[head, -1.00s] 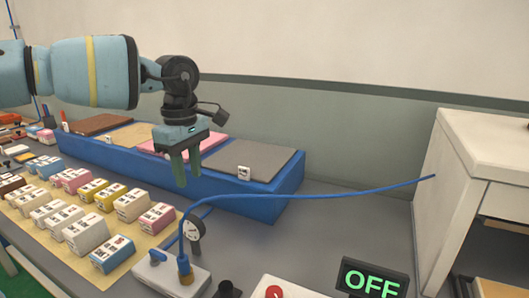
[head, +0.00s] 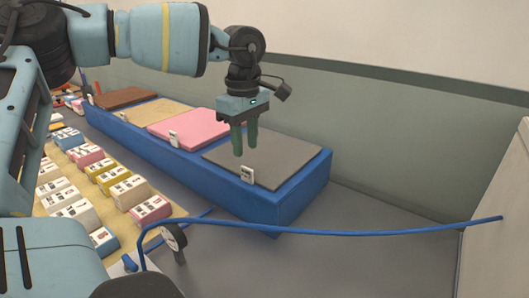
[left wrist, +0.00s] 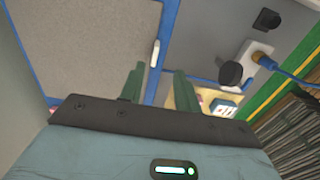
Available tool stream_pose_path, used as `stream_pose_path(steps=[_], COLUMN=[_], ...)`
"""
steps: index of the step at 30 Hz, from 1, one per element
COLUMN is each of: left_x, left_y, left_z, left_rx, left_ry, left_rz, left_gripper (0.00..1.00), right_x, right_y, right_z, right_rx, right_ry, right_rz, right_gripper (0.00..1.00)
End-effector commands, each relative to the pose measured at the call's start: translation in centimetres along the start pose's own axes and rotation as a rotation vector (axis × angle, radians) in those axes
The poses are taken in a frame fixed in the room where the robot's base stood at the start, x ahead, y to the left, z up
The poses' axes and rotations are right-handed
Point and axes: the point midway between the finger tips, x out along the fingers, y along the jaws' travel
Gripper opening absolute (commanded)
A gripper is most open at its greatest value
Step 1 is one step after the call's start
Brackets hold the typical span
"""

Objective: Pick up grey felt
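The grey felt (head: 283,158) is a flat grey sheet lying on the right end of the long blue stand, with a small white label (head: 247,175) at its front edge. It also shows in the left wrist view (left wrist: 90,45) as a large grey panel at upper left. My left gripper (head: 244,152) points down with its green fingertips over the left part of the grey felt. I cannot tell whether they touch it. In the left wrist view its two fingers (left wrist: 158,85) stand apart with nothing between them. My right gripper is not in view.
The blue stand (head: 300,197) also bears pink (head: 195,128), tan (head: 152,112) and brown sheets to the left. Small labelled boxes (head: 128,190) stand in front on a tan mat.

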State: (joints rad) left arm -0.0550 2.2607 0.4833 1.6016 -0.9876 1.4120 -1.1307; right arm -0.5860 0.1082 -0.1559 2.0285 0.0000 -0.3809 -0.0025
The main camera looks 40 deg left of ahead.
Motion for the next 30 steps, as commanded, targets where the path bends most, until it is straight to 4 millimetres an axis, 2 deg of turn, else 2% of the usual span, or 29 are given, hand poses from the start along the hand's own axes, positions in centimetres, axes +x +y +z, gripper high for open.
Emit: stream_pose_path(steps=[3, 10, 21, 29, 30], left_x=[1.3, 2.1, 6.4, 6.7, 6.7], left_y=[0.0, 0.1, 0.4, 0.5, 0.5], left_z=[-0.1, -0.1, -0.2, -0.2, -0.2], left_rx=[-0.001, -0.001, -0.001, -0.001, -0.001], left_ry=[0.000, 0.000, 0.000, 0.000, 0.000], left_rz=[-0.003, -0.003, -0.001, 0.000, 0.000], left_gripper=[0.33, 0.33, 0.33, 0.33, 0.29], right_x=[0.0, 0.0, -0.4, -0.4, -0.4], right_y=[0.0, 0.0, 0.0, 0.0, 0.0], right_z=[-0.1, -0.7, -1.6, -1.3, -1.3], right_rx=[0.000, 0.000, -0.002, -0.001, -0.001], right_ry=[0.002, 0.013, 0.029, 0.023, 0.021], right_rz=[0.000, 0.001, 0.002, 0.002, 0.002], right_gripper=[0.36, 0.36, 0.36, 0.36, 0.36])
